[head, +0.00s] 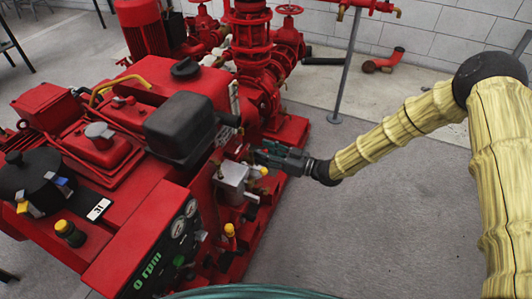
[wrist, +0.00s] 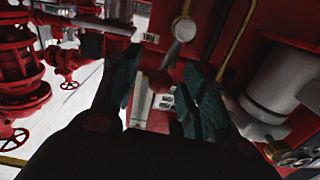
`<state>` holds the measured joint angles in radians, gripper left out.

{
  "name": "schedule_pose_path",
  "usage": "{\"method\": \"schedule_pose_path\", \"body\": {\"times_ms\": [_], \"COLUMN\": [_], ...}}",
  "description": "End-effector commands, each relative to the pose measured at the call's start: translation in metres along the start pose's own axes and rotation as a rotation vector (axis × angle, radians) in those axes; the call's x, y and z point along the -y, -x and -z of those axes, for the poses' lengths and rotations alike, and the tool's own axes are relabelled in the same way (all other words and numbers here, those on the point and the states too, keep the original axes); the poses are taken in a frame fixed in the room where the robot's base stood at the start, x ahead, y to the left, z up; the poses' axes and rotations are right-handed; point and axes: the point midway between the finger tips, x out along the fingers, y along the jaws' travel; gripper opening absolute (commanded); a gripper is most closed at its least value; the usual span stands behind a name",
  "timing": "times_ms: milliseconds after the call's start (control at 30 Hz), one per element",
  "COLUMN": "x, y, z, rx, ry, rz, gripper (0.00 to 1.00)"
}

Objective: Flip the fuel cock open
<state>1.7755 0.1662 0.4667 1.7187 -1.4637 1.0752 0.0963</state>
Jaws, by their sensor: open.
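The red pumpset (head: 135,195) fills the left half of the head view. My gripper (head: 260,154) is at its right side, close to a grey metal block (head: 232,178). In the wrist view, my gripper (wrist: 165,84) has its two dark green fingers spread, with nothing held between them. A small round grey fitting (wrist: 185,28) with a grey lever-like stem shows just past the fingers, under a brass-coloured pipe; it looks like the fuel cock, but I cannot be sure. I cannot tell whether the fingers touch anything. In the head view my gripper hides part of this area.
A grey cylinder (wrist: 286,80) stands at the right in the wrist view. Red pipework with handwheels (head: 288,35) rises behind the engine. A gauge panel (head: 165,250) faces front. A thin grey post (head: 346,65) stands behind my arm. The floor (head: 400,225) at right is clear.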

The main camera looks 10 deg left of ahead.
Motion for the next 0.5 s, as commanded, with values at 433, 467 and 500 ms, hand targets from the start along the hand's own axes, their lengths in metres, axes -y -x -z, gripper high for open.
{"method": "schedule_pose_path", "body": {"times_ms": [433, 467, 500], "x": [0.0, 0.0, 0.0002], "y": [0.0004, 0.0004, 0.0003], "z": [-0.0001, -0.0001, -0.0001], "rx": [0.0, 0.0, 0.0], "ry": [0.0, 0.0, 0.003], "rz": [0.0, 0.0, 0.0], "gripper": [0.0, 0.0, 0.0]}}
